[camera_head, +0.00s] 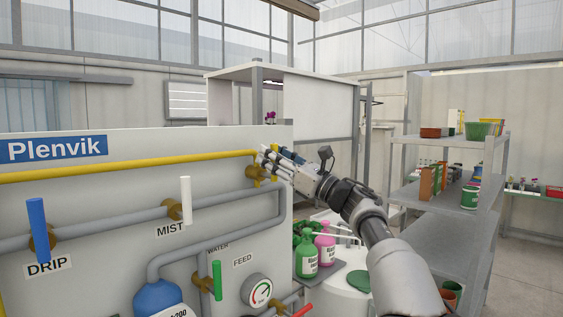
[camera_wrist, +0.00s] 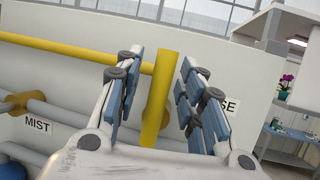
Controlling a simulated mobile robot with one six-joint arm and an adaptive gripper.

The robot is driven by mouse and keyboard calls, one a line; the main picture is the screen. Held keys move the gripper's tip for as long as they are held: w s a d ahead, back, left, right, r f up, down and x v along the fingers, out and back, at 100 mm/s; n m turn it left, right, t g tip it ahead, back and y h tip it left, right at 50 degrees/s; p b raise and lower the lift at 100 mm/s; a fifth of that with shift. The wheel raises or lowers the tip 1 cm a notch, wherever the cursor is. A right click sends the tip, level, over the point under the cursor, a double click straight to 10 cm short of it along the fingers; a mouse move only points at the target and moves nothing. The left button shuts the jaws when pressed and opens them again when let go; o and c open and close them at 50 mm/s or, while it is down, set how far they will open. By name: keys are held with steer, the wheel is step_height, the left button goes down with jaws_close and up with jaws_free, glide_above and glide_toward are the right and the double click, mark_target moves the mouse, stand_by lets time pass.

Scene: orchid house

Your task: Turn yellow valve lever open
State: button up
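The yellow valve lever (camera_wrist: 158,100) stands nearly upright in the wrist view, crossing the line of the yellow pipe (camera_wrist: 75,52). My gripper (camera_wrist: 162,65) is open, with one blue-padded finger on each side of the lever. A gap shows between the lever and each finger; the left one looks wider. In the head view my gripper (camera_head: 268,160) is at the right end of the yellow pipe, by the yellow valve fitting (camera_head: 256,173). There the fingers mostly hide the lever. A label ending in "SE" is partly hidden behind the right finger in the wrist view.
Green (camera_head: 306,256) and pink (camera_head: 325,249) bottles stand right of the panel. A grey shelf (camera_head: 436,204) is farther right.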

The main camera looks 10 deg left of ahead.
steer(key=v, duration=1.2)
steer(key=shift+r, duration=0.1)
steer(key=d+r+m+t+h, duration=0.5)
steer(key=d+m+t+h, duration=0.3)
steer(key=m, duration=0.8)
steer(key=s+d+f+m+h, duration=0.8)
steer(key=m+h, duration=0.4)
steer(key=m, duration=0.4)
steer(key=s+f+m+g, duration=0.6)
steer(key=s+f+m, duration=0.2)
steer(key=s+f, duration=0.6)
steer(key=s+f+m+g, duration=0.7)
steer(key=s+f, duration=0.7)
steer(key=s, duration=0.9)
steer(key=shift+s+m, duration=0.2)
steer(key=shift+m, duration=0.8)
